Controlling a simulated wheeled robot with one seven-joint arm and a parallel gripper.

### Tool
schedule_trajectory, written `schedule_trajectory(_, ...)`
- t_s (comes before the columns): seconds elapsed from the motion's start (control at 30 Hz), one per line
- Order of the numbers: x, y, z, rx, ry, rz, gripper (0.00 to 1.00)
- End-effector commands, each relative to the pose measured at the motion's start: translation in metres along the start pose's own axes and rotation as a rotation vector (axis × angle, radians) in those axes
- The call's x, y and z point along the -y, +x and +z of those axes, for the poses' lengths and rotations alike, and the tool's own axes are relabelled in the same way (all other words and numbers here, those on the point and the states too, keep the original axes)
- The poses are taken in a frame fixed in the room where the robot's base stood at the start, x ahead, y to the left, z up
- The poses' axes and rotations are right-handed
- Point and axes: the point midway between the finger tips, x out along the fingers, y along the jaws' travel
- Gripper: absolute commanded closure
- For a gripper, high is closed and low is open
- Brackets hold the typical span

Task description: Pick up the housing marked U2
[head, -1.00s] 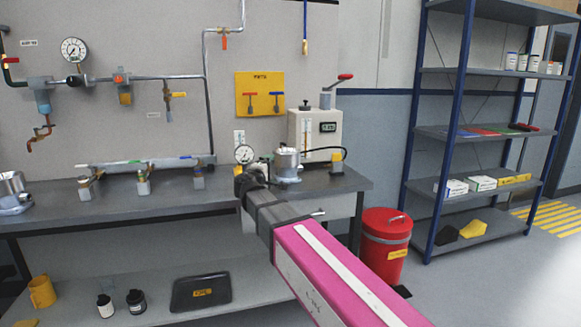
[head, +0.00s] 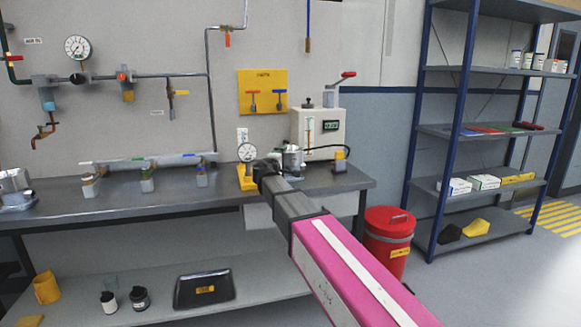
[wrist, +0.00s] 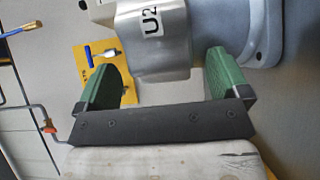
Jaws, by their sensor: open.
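The housing marked U2 is a silver machined part. It fills the top of the wrist view (wrist: 161,55), with its U2 label facing me. In the head view the housing (head: 293,160) stands on the bench, partly behind my gripper. My gripper (wrist: 165,74) is open, its green fingers on either side of the housing's narrower part. A gap shows on each side, and nothing is held. In the head view my gripper (head: 266,170) is just left of the housing; its fingertips are hard to make out there.
A test box (head: 317,132) with a hose stands behind the housing. A gauge on a yellow base (head: 248,180) is close by on the left. Another silver housing (head: 15,190) is at the bench's far left. A red bin (head: 388,235) stands at the bench's right end.

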Motion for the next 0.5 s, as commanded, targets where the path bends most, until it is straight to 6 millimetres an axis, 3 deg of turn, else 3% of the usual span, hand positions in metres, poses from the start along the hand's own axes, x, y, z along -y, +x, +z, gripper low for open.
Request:
schedule_trajectory(0.17,0.0001,-0.0002,0.0002,-0.001,0.0,0.0,0.06)
schedule_trajectory(0.43,0.0001,-0.0004,0.0002,0.0,0.0,0.0,0.91)
schedule_trajectory(0.5,-0.0009,-0.0004,0.0002,0.0,-0.002,0.002,0.93)
